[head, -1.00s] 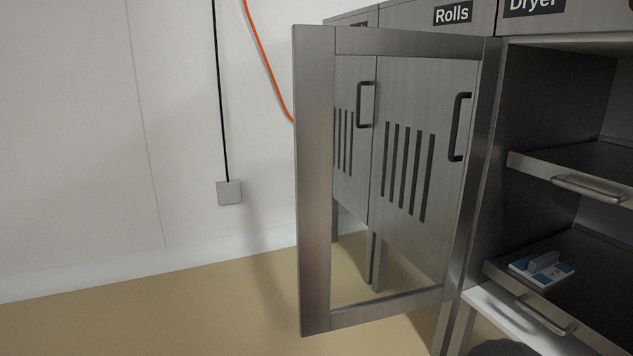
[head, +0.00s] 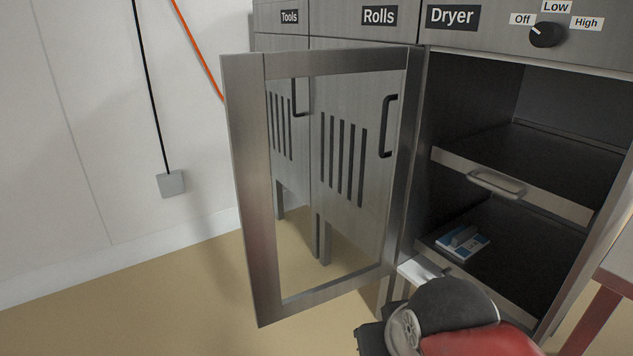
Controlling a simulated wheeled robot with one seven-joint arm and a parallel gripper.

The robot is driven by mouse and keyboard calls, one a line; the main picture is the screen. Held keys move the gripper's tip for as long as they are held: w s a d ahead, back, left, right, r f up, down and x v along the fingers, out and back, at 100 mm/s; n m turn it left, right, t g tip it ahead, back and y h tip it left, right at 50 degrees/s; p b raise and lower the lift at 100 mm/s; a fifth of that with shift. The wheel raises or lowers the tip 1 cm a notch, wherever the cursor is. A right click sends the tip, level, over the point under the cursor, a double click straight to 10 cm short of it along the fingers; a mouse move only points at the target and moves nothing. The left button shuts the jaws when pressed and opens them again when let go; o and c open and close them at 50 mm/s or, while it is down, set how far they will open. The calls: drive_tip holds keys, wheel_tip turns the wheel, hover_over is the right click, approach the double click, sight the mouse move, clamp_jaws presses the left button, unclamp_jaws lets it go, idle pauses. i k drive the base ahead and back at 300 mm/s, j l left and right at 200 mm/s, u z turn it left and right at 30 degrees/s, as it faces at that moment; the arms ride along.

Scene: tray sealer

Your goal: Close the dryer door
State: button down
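The dryer door (head: 247,190) is a metal frame around a clear pane. It stands wide open, swung out to the left of the dryer (head: 522,95), hinged at the cabinet's left side. No handle shows on the door itself; the dark handles seen through its pane belong to the cabinets behind. Part of my arm, dark grey and red, shows at the bottom right, below the dryer opening and apart from the door frame. My gripper's fingers are not in view.
Inside the dryer are an upper shelf (head: 560,199) with a metal handle and a lower shelf holding a blue-and-white item (head: 463,241). The dryer knob (head: 547,35) points near Off. Cabinets labelled Tools and Rolls (head: 380,16) stand left. A red-legged table (head: 590,318) is at right.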

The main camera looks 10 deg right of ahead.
sight(244, 75)
drive_tip(key=i+j+z, duration=0.1)
drive_tip(key=z, duration=0.35)
drive_tip(key=j+z, duration=0.2)
drive_tip(key=z, duration=0.25)
drive_tip(key=j+z, duration=0.2)
drive_tip(key=z, duration=0.25)
drive_tip(key=j+z, duration=0.2)
drive_tip(key=z, duration=0.25)
drive_tip(key=k+j+z, duration=0.15)
drive_tip(key=j, duration=0.3)
drive_tip(key=j+z, duration=0.15)
drive_tip(key=j, duration=0.35)
drive_tip(key=k+j+z, duration=0.15)
drive_tip(key=j, duration=0.3)
drive_tip(key=k+j+z, duration=0.1)
drive_tip(key=j, duration=0.3)
drive_tip(key=k+j+z, duration=0.15)
drive_tip(key=k+j, duration=0.15)
drive_tip(key=k+j+z, duration=0.15)
drive_tip(key=j, duration=0.35)
drive_tip(key=i+j, duration=0.1)
drive_tip(key=j, duration=0.4)
drive_tip(key=k+j+z, duration=0.1)
drive_tip(key=k, duration=0.7)
